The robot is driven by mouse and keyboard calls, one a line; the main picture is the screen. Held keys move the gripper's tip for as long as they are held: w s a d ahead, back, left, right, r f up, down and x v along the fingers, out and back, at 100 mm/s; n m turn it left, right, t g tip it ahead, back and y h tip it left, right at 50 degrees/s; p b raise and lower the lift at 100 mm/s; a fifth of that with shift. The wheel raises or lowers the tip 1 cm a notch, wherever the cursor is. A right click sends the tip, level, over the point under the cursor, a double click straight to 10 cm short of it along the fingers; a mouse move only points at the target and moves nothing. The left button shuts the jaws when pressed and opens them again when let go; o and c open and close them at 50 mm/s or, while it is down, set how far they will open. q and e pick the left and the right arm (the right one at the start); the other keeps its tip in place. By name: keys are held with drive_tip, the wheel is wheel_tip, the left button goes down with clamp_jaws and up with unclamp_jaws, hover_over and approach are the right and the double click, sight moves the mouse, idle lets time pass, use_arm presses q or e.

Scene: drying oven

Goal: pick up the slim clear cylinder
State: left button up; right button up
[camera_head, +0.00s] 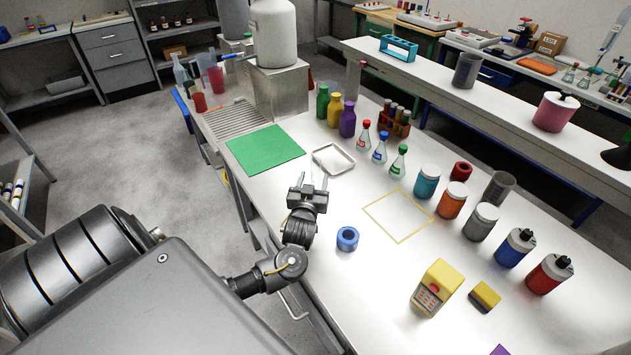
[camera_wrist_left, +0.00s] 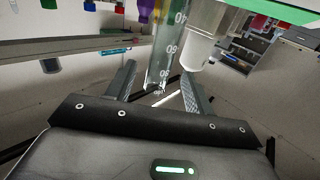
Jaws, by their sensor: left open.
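The slim clear cylinder (camera_wrist_left: 165,55) shows in the left wrist view as a see-through tube with pale printed graduations. It runs down from the top edge, and its lower end appears between my two open fingers. I cannot tell how far it is from them or whether either touches it. I cannot make it out surely in the head view. My left gripper (camera_head: 307,186) is over the near left edge of the white table (camera_head: 330,211), close to the green mat; it also shows in the left wrist view (camera_wrist_left: 158,82). My right gripper is not in view.
A green mat (camera_head: 265,149), a metal tray (camera_head: 333,159) and a blue ring (camera_head: 347,239) lie near my left gripper. Small flasks (camera_head: 380,148), several jars and a yellow device (camera_head: 436,288) stand farther right. A white tank (camera_head: 273,34) stands on a metal block behind.

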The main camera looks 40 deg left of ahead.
sight(315, 175)
use_arm(q)
drive_tip(key=p+x, duration=0.1)
drive_tip(key=x, duration=0.3)
drive_tip(key=shift+f, duration=0.15)
drive_tip(key=shift+c, duration=0.3)
clamp_jaws()
